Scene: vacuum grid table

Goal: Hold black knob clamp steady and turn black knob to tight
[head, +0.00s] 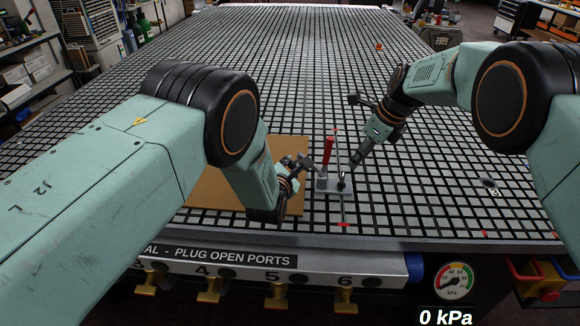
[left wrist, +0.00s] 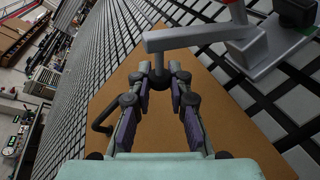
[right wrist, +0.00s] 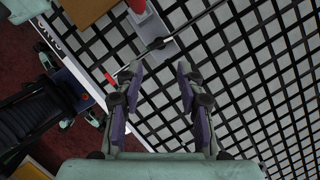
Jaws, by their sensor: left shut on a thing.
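The clamp has a grey base (head: 322,186), a red handle (head: 328,151) and a grey arm reaching left. My left gripper (head: 305,166) is shut on the dark spindle at that arm's end; the left wrist view shows the grey arm (left wrist: 200,34) and the spindle (left wrist: 160,76) between the fingertips. The black knob (head: 341,184) sits at the base's right side, by a thin red-tipped rod. It also shows in the right wrist view (right wrist: 157,43). My right gripper (head: 355,163) is open and empty, just above and right of the knob, apart from it.
A brown board (head: 210,190) lies on the black-and-grey grid table (head: 440,190), left of the clamp. The front rail (head: 290,262) carries brass valves; a pressure gauge (head: 456,281) stands at its right. The grid right of the clamp is mostly clear.

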